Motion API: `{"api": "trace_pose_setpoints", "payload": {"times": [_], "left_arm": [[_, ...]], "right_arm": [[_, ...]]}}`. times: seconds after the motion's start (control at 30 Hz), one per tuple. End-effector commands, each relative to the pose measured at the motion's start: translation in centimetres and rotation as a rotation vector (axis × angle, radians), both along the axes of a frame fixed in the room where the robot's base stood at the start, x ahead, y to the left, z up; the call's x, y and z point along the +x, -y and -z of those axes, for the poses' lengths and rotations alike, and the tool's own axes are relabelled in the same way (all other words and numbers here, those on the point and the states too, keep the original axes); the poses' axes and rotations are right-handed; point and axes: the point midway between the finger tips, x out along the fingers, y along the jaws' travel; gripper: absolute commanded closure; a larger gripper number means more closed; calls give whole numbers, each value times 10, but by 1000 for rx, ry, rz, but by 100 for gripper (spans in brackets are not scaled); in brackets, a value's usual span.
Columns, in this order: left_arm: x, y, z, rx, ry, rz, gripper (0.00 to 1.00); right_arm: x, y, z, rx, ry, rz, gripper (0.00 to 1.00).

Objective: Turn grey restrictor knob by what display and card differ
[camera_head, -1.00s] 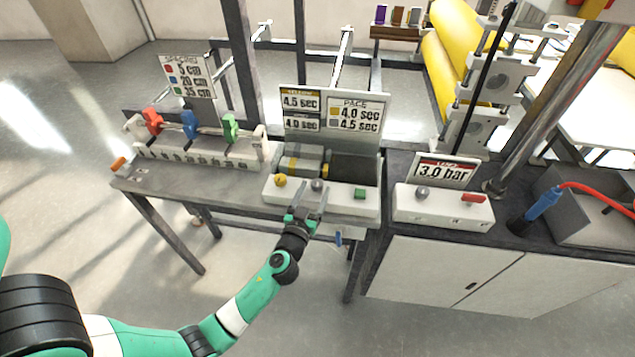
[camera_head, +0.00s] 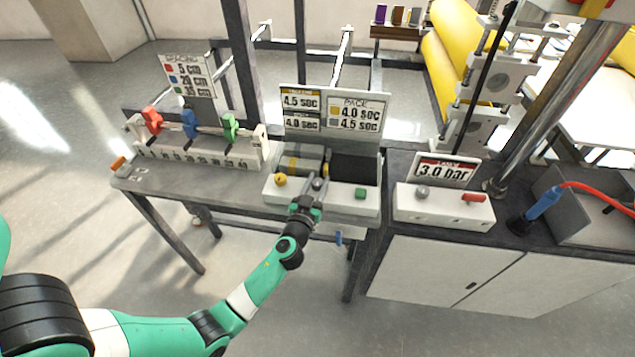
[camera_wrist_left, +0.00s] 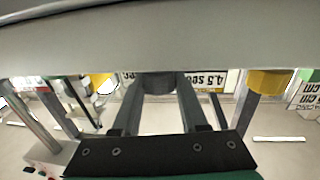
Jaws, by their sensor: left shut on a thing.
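My left gripper (camera_head: 311,187) reaches the front of the white control box (camera_head: 340,206) and is shut on its grey knob (camera_head: 318,184). In the left wrist view the grey knob (camera_wrist_left: 160,84) sits between the two fingers. A yellow knob (camera_head: 280,180) is left of it on the same box. Behind, a display (camera_head: 301,112) shows 4.5 sec above 4.0 sec. The PACE card (camera_head: 354,113) beside it reads 4.0 sec by a yellow square and 4.5 sec by a grey square. My right gripper is in neither view.
A green button (camera_head: 360,194) is right of the held knob. A second white box (camera_head: 443,208) has another grey knob (camera_head: 422,193), a red switch (camera_head: 473,198) and a 3.0 bar display (camera_head: 446,171). A rack with coloured clamps (camera_head: 190,124) stands left.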

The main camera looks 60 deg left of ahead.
Motion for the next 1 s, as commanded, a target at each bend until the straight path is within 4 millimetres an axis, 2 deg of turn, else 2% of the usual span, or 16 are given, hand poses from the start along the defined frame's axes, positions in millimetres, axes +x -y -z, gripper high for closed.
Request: {"api": "trace_pose_setpoints", "payload": {"times": [0.27, 0.53, 0.63, 0.8, 1.0], "left_arm": [[-1, -2, -1, -5, -6, 90, 100], [-1, -3, -9, -7, -9, 316, 100], [-1, -3, -7, -2, -6, 385, 100], [-1, -2, -2, -2, -3, 456, 100], [-1, 0, 0, 0, 0, 472, 100]], "right_arm": [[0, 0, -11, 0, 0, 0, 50], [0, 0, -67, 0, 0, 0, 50], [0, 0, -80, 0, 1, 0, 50], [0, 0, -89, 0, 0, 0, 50], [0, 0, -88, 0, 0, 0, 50]]}}
